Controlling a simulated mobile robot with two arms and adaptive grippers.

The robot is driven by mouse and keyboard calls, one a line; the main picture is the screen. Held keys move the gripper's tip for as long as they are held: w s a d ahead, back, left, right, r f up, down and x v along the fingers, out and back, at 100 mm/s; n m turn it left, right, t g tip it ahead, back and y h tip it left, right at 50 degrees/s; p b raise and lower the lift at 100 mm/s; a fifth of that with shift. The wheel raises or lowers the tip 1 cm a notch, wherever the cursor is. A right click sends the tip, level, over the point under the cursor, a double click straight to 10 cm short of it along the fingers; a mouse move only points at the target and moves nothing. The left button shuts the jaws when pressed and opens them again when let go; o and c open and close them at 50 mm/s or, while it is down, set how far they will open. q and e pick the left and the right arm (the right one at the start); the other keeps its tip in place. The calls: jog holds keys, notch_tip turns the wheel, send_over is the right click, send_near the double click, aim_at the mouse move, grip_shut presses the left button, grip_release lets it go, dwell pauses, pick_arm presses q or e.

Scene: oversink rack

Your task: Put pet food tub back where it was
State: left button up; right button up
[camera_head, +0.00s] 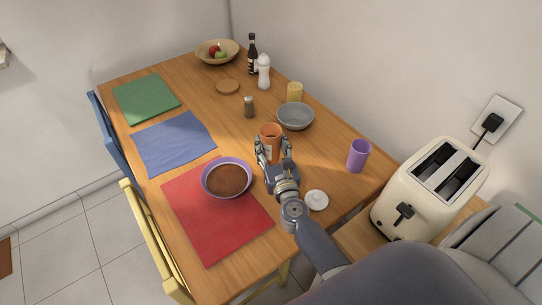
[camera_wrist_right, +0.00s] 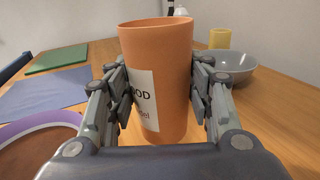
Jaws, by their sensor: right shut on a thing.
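The pet food tub is an orange cylinder (camera_head: 270,130) with a white label, over the middle of the wooden table. My right gripper (camera_head: 272,150) is shut on the tub, with a finger on each side. In the right wrist view the tub (camera_wrist_right: 162,75) stands nearly upright between the fingers, its label partly hidden by the left finger. I cannot tell whether its base touches the table. A purple-rimmed bowl of brown food (camera_head: 228,179) sits on the red placemat (camera_head: 234,232), left of the gripper. My left gripper is not in view.
A grey bowl (camera_head: 296,117) and yellow cup (camera_head: 295,92) stand behind the tub. A purple cup (camera_head: 358,155) and white round lid (camera_head: 317,200) are to the right. A pepper shaker (camera_head: 249,106) stands behind left. The blue placemat (camera_head: 174,141) is clear.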

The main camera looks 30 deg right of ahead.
aim_at(273, 158)
notch_tip(273, 158, down, 3)
jog(key=shift+r+b, duration=0.2)
jog(key=shift+b, duration=0.25)
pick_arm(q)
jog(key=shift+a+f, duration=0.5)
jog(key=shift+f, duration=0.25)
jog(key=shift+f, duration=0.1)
pick_arm(e)
jog(key=shift+f, duration=0.25)
jog(key=o, duration=1.2)
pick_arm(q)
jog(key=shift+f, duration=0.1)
pick_arm(e)
jog(key=shift+r, duration=0.15)
